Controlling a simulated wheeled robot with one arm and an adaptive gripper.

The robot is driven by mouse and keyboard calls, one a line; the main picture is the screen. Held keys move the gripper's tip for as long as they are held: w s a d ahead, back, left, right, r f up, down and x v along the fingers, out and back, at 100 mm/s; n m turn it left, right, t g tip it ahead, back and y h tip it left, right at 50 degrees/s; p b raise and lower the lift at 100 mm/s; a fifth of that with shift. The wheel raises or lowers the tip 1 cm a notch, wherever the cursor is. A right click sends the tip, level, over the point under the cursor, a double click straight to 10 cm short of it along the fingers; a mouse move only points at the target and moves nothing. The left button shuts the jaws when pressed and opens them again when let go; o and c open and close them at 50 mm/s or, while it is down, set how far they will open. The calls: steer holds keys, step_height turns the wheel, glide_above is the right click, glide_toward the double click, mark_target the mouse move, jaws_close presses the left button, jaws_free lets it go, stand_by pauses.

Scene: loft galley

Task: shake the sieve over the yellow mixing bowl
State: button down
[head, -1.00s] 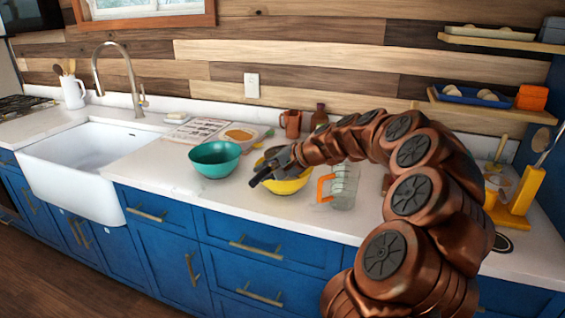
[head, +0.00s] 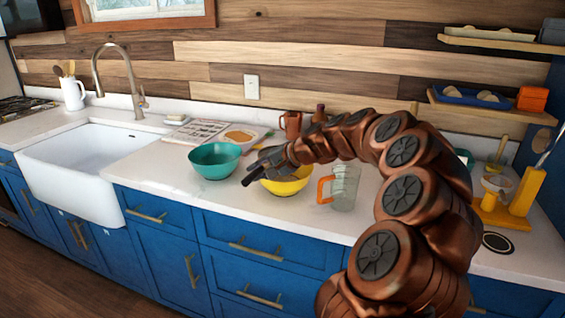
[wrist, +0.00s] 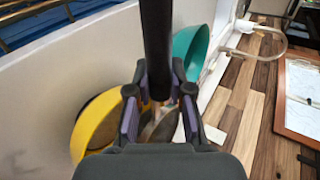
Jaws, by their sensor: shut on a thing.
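The yellow mixing bowl (head: 288,187) sits on the white counter, partly covered by my gripper in the head view. In the wrist view its yellow rim (wrist: 88,133) shows left of my gripper. My gripper (head: 260,170) is above the bowl's left side. It is shut on a dark rod-like handle (wrist: 155,40), which I take to be the sieve's. The handle's end (head: 247,181) sticks out toward the front left in the head view. The sieve's mesh cannot be made out clearly; my gripper hides that area.
A teal bowl (head: 213,168) stands close on the left. A clear jug with an orange handle (head: 344,188) stands on the right. Behind are an open book (head: 197,131), a copper mug (head: 291,124) and a bottle. The sink (head: 85,155) is far left. The front counter strip is clear.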

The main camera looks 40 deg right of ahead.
steer(key=shift+s+d+b, duration=0.2)
steer(key=shift+s+d, duration=0.05)
steer(key=shift+s, duration=0.2)
steer(key=shift+s+d+b, duration=0.15)
steer(key=shift+s+d, duration=0.05)
steer(key=shift+s, duration=0.25)
steer(key=shift+r, duration=0.1)
steer(key=shift+r+p, duration=1.4)
steer(key=shift+r, duration=1.65)
